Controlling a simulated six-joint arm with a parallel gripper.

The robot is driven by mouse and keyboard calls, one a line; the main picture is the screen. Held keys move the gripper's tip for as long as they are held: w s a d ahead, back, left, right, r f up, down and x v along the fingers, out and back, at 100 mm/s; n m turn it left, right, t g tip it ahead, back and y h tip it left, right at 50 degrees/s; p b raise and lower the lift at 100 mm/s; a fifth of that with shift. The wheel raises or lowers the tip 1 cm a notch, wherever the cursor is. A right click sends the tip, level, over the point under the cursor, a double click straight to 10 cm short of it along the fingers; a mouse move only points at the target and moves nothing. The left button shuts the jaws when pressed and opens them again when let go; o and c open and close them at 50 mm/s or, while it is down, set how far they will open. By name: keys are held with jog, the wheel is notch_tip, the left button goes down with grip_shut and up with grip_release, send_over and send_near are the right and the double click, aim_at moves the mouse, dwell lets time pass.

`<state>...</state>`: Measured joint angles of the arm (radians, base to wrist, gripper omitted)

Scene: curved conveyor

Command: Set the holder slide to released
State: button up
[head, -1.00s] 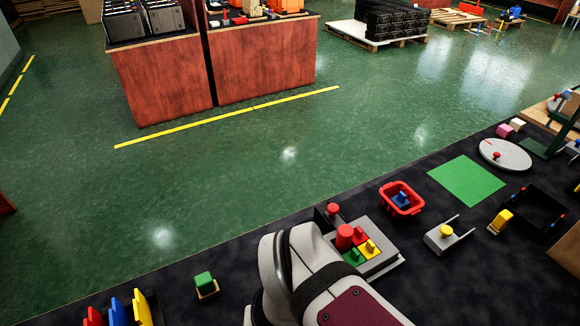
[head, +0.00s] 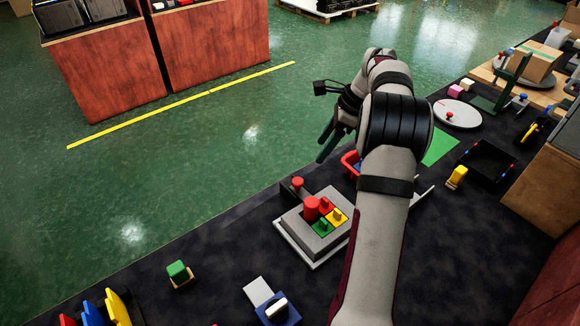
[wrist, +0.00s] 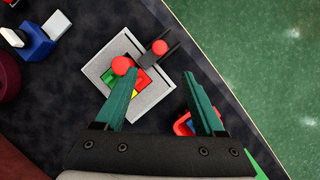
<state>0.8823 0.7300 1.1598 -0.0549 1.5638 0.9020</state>
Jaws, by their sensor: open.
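A grey square holder block (head: 290,228) stands on the dark mat in front of my arm. It carries a large red cylinder (head: 312,208) and small red, yellow (head: 337,215) and green (head: 322,228) pieces in its middle. A dark slide bar with a red knob (head: 297,183) lies along its far edge; both also show in the wrist view, knob (wrist: 160,47). My gripper (head: 324,148) is open and empty, above and beyond the holder. In the wrist view, its green fingers (wrist: 160,69) point toward the holder, apart from the knob. Markings on the slide are too small to read.
A red tray (wrist: 180,126) with a blue piece lies beside the holder, partly hidden by my arm in the head view. A blue block with a white handle (head: 277,308) stands nearer. A green block (head: 177,270) stands at the left. Bare mat surrounds the holder's left side.

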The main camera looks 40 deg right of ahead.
aim_at(298, 181)
jog(key=x, duration=1.3)
jog(key=shift+w+a+f, duration=0.1)
jog(key=shift+f, duration=0.05)
grip_shut()
dwell(0.6)
